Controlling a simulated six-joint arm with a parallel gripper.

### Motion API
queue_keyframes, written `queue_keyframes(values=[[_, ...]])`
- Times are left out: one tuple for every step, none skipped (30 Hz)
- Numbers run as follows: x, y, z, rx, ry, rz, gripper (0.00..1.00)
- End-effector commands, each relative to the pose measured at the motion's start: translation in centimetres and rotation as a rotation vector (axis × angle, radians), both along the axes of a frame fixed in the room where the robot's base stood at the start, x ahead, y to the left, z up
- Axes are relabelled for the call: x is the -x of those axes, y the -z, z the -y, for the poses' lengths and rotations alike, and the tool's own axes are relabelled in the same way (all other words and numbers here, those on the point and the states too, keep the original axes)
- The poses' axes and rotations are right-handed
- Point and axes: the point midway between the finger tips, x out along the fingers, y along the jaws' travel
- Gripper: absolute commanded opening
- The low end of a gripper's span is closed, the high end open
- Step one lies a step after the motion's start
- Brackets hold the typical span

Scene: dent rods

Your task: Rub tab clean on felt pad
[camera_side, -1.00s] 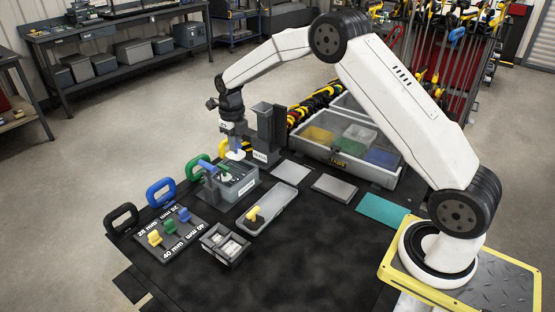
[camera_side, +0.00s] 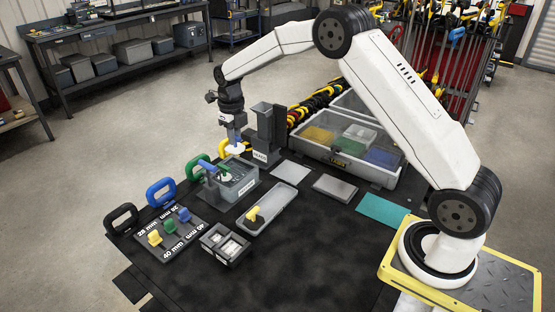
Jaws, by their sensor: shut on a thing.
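My gripper (camera_side: 235,140) is shut on a small tab with a blue upper part and a white round lower end (camera_side: 235,149). It holds the tab upright, above the back of a grey box (camera_side: 243,188) and clear of it. Three flat pieces lie on the bench to the right: a light grey sheet (camera_side: 290,172), a darker grey block (camera_side: 335,188) and a teal mat (camera_side: 382,210). I cannot tell for sure which one is the felt pad. The tab is apart from all three.
A dark upright post (camera_side: 270,130) stands close to the right of my gripper. A clear-lidded case (camera_side: 345,150) is behind. A tray (camera_side: 270,210) with a yellow piece, a small divided box (camera_side: 225,243) and a labelled rack (camera_side: 168,233) stand in front. The front bench is bare.

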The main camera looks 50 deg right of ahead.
Motion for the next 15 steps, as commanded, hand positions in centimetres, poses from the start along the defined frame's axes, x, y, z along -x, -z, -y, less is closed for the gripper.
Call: queue_keyframes(values=[[0.0,-0.4,0.0,0.000,0.000,0.002,0.00],[-0.1,-0.6,0.0,0.000,0.000,0.002,0.00],[-0.1,-1.0,0.0,0.000,0.000,0.003,0.00],[-0.1,-1.3,0.0,0.000,0.000,0.003,0.00],[-0.1,-1.7,0.0,0.001,0.000,0.004,0.00],[-0.1,-2.3,0.0,0.000,0.000,0.004,0.00],[0.0,-2.7,0.0,0.000,0.000,0.003,0.00],[-0.1,-3.0,0.0,0.000,0.000,0.003,0.00],[-0.1,-3.5,0.0,0.001,0.000,0.004,0.00],[-0.1,-4.0,0.0,0.001,0.000,0.004,0.00],[-0.1,-4.4,0.0,0.001,0.000,0.004,0.00],[-0.1,-5.1,0.0,0.001,0.000,0.005,0.00],[0.3,-5.0,0.4,0.000,0.002,0.001,0.00],[0.5,-5.0,0.7,0.000,0.003,0.001,0.00],[0.9,-5.0,1.1,0.000,0.004,0.001,0.00]])
